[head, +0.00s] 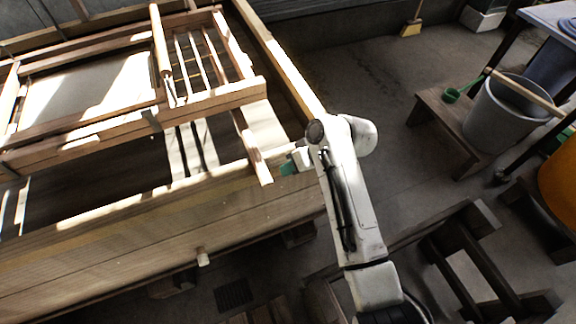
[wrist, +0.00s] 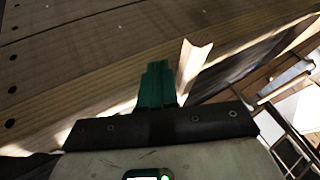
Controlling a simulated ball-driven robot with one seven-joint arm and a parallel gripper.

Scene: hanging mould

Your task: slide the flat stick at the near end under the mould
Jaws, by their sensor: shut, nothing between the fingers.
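The mould (head: 205,99) is a wooden frame with slats, hanging over the wooden vat at the left of the head view. A flat pale stick (head: 258,160) runs out from below the mould's near corner, its end over the vat's rim. Its pale end also shows in the wrist view (wrist: 190,68), just right of my fingers. My gripper (head: 288,168) has green fingertips, and in the wrist view the fingers (wrist: 156,84) are together with nothing between them. It is low at the vat's rim, beside the stick. I cannot tell whether it touches the stick.
Several pale strips (head: 190,150) cross the vat under the mould. A grey bucket (head: 500,115) stands on a low bench at right. Bare floor lies between.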

